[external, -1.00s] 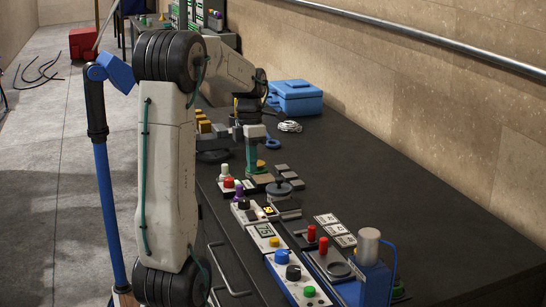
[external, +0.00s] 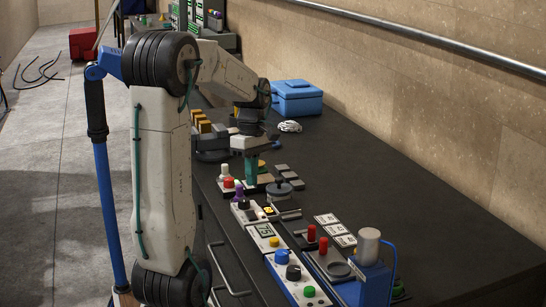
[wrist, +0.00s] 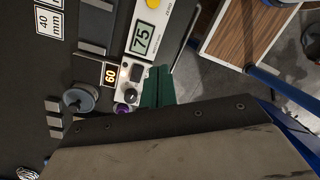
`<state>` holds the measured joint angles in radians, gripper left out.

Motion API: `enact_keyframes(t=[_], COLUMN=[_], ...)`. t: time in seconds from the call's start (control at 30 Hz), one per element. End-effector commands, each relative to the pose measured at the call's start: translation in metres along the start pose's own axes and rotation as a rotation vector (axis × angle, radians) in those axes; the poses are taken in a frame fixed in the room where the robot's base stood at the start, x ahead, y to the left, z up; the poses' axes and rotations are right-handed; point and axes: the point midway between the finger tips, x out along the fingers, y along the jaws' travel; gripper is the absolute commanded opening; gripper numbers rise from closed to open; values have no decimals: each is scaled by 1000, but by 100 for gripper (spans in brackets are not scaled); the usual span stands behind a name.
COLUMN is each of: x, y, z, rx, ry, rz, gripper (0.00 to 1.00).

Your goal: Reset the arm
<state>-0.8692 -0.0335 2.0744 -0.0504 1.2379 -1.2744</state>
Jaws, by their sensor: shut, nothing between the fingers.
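My gripper (external: 251,180) has teal fingers that are shut with nothing between them. In the external view it points down over the bench, behind the white and red knobs (external: 227,183) and left of a round grey knob-like part (external: 280,189). In the wrist view my gripper (wrist: 158,88) also shows as closed teal fingers, beside a small control box with a black dial (wrist: 130,95). The exact height of the fingertips above the bench is hard to tell. My arm is bent, with its upper link upright and its forearm reaching over the bench.
A blue-framed press (external: 369,275) stands at the front right. A blue box (external: 297,98) sits at the back. The bench's right side is clear.

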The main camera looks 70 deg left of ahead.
Motion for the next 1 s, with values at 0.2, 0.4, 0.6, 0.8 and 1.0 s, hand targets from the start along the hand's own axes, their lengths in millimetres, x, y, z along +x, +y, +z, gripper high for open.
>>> enact_keyframes(t=[0.2, 0.4, 0.6, 0.8, 1.0], x=[7, 24, 40, 37, 36], y=[-64, -144, -207, -232, -235], z=[84, 150, 182, 199, 203], rx=[824, 1586, 2007, 2141, 2168], ry=[50, 122, 195, 236, 239], rz=[-2, -1, 36, 98, 104], gripper=[0, 0, 0, 0, 0])
